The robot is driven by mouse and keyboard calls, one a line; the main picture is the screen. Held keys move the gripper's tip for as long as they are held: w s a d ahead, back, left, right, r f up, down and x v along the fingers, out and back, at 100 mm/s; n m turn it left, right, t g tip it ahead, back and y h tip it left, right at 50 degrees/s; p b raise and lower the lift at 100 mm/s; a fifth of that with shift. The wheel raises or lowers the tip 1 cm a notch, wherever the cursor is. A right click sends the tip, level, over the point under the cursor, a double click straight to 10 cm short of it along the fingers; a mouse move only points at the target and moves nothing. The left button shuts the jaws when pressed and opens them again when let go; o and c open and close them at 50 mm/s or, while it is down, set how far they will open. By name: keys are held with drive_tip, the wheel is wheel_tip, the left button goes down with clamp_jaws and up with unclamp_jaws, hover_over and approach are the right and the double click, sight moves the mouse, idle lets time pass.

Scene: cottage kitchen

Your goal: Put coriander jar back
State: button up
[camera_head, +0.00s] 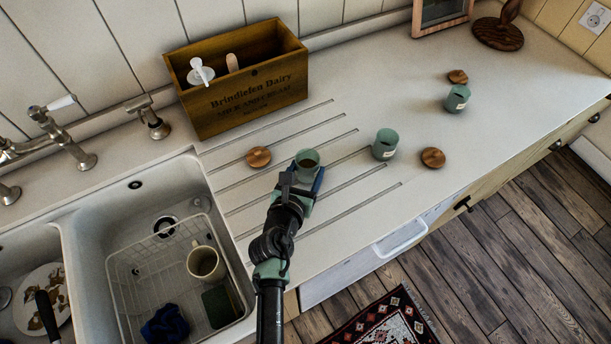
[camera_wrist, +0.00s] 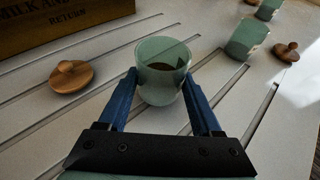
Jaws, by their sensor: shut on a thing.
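My gripper (camera_wrist: 164,95) is shut on a green open-topped jar (camera_wrist: 163,72), one blue finger on each side. The same jar (camera_head: 307,161) is at the end of my arm over the grooved drainboard in the head view. It looks upright and close to the surface; I cannot tell whether it touches. Two more green jars stand to the right, a larger one (camera_head: 385,144) and a smaller one (camera_head: 457,98). Their labels are too small to read, so I cannot tell which jar is coriander. Round wooden lids lie nearby: left (camera_head: 258,157), right (camera_head: 433,158) and far (camera_head: 458,76).
A wooden dairy crate (camera_head: 245,88) stands at the back against the wall. The sink (camera_head: 125,190) with a wire rack and a mug (camera_head: 206,263) is at left. A wooden-framed item (camera_head: 441,15) and a round wooden base (camera_head: 497,34) stand at the back right. The right counter is mostly clear.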

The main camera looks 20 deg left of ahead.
drive_tip(key=shift+w+f, duration=0.1)
drive_tip(key=shift+f, duration=0.45)
drive_tip(key=shift+f, duration=0.1)
drive_tip(key=o, duration=1.4)
drive_tip(key=shift+o, duration=0.2)
drive_tip(key=v, duration=1.2)
